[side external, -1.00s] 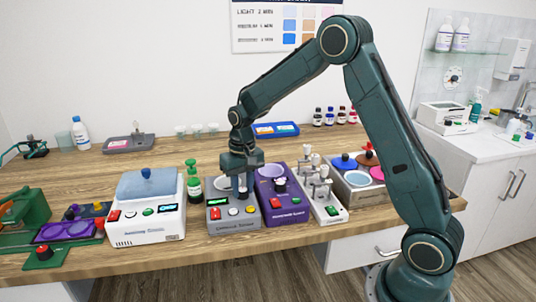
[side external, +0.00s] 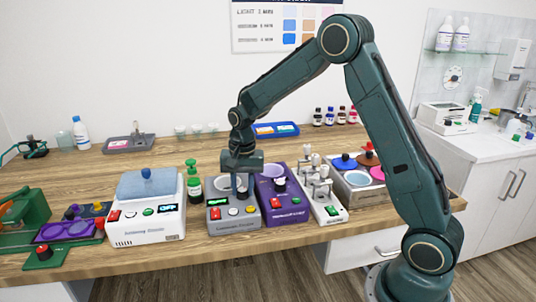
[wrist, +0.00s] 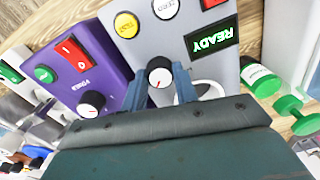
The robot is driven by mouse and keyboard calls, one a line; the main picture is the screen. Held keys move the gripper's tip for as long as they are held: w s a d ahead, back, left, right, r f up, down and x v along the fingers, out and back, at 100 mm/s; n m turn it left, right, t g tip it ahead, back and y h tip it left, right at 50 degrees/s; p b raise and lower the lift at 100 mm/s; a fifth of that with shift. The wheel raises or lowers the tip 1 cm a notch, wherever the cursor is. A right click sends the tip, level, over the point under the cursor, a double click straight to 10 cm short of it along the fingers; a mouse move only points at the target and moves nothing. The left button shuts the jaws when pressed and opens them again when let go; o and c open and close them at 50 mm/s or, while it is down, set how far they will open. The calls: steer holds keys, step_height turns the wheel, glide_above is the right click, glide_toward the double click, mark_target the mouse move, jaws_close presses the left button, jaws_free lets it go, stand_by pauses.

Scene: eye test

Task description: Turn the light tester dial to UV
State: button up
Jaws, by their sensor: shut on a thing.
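The grey tester (side external: 222,225) stands near the front edge of the bench, and its top fills the middle of the wrist view (wrist: 185,35). Its dial (wrist: 158,75) is a black knob with a white cap and a red mark pointing toward the bottom of the wrist picture. My gripper (wrist: 159,70) is shut on this dial, one blue finger on each side. In the side view my gripper (side external: 242,188) points down onto the tester and hides the dial. The display (wrist: 212,38) reads READY. I see no UV marking; any scale around the dial is hidden or unreadable.
A purple device (side external: 290,215) with its own black knob (wrist: 92,103) stands close to the right in the side view. A green-capped bottle (side external: 194,188) and a white device (side external: 147,225) are to the left. The bench behind is fairly clear.

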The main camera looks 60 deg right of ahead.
mark_target(244, 189)
steer(key=o, duration=1)
steer(key=shift+r, duration=0.15)
steer(key=r, duration=1.3)
steer(key=shift+s+d+r, duration=0.15)
steer(key=shift+s+r, duration=0.05)
steer(key=shift+r, duration=0.1)
